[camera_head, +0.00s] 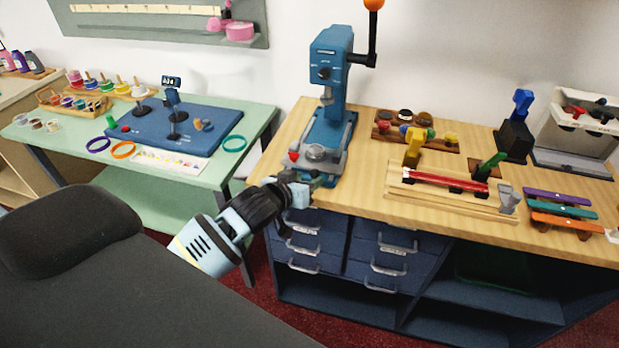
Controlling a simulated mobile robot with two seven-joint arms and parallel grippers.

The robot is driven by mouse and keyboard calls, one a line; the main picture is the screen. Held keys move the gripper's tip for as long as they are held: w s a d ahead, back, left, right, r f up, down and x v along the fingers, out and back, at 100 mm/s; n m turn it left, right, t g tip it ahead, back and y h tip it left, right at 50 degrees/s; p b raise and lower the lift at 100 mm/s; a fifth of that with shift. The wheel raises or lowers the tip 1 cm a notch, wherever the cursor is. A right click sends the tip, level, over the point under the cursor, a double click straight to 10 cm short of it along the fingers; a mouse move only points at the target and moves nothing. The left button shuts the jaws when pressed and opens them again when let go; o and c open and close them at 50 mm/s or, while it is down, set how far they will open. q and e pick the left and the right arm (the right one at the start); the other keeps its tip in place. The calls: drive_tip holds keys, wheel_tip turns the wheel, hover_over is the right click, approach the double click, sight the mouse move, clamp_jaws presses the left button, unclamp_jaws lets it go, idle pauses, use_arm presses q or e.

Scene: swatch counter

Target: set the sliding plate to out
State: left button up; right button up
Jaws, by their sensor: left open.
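A blue press (328,125) with a tall column and an orange-knobbed lever stands at the left end of the wooden counter. What looks like the sliding plate (318,166) is low at the front of the press, with a round grey part on it and a red knob (293,156) at its left. I cannot tell for sure how far out it is. My left gripper (314,180) is open at the counter's front edge, just in front of the plate. It hides part of the plate's front, and I cannot tell whether they touch. My right gripper is not in view.
The wooden counter (360,186) also carries a rack of colored stamps (416,132), a wooden jig with a red bar (446,180) and colored strips (560,210). A green table (258,117) with a blue board stands left. Drawers (387,250) are below the counter.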

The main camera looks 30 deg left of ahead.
use_arm(q)
drive_tip(key=shift+v, duration=2.5)
drive_tip(key=shift+f, duration=0.15)
drive_tip(key=s+d+f+m+g, duration=0.1)
drive_tip(key=s+d+f, duration=0.2)
drive_tip(key=s+f, duration=0.4)
drive_tip(key=s+d+f+m+g+h, duration=0.1)
drive_tip(key=s+d+f+g, duration=0.1)
drive_tip(key=s+f, duration=0.6)
drive_tip(key=s+d+f+m+g, duration=0.1)
drive_tip(key=s+d+f, duration=0.4)
drive_tip(key=s, duration=1.1)
wheel_tip(320, 180, down, 3)
drive_tip(key=shift+s+f+m+g+h, duration=0.1)
drive_tip(key=shift+s+m+g+h, duration=0.2)
drive_tip(key=shift+m+g, duration=0.15)
